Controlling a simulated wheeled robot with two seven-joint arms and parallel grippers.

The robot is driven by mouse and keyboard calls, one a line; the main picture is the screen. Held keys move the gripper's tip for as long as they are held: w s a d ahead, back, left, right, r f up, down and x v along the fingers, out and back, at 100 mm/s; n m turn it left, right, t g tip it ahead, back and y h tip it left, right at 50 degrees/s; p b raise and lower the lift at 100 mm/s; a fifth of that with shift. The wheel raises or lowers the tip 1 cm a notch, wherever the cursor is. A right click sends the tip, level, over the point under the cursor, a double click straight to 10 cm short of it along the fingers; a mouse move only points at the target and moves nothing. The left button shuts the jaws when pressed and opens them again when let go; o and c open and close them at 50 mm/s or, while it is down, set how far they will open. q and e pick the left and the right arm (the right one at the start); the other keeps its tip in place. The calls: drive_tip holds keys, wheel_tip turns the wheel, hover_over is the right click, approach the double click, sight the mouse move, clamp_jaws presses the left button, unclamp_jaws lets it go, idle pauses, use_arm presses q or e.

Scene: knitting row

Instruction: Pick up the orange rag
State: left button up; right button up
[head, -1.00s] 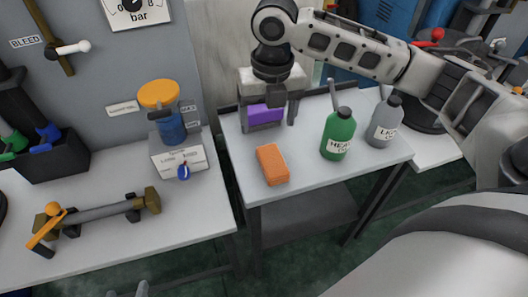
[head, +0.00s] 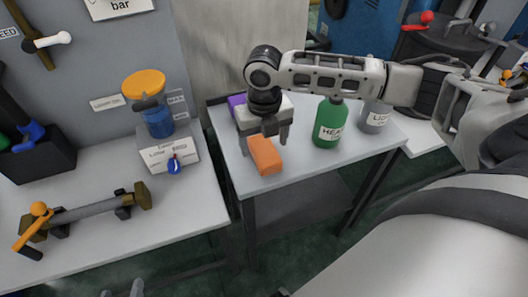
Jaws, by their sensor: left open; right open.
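The orange rag (head: 266,156), a small folded block, lies on the grey side table (head: 330,176) near its front left. My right gripper (head: 264,146) points down at the rag with its jaws open. One finger is left of the rag and the other is at its right rear; I cannot tell whether they touch it. The gripper hides the rag's far end. A purple rag (head: 236,101) lies behind the gripper, mostly hidden. Only the fingertips of my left gripper (head: 121,291) show at the bottom edge, open and apart.
A green bottle (head: 329,124) and a grey bottle (head: 375,116) stand right of the orange rag, partly behind my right arm. The left bench (head: 190,210) holds a blue jar with an orange lid (head: 158,118) and a clamped rod (head: 88,211). A gap separates bench and table.

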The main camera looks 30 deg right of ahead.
sight(264, 148)
drive_tip(key=shift+f, duration=1.45)
drive_tip(key=c, duration=1)
drive_tip(key=shift+c, duration=0.2)
drive_tip(key=shift+r, duration=0.1)
wheel_tip(264, 148, up, 10)
drive_tip(key=shift+p, duration=0.55)
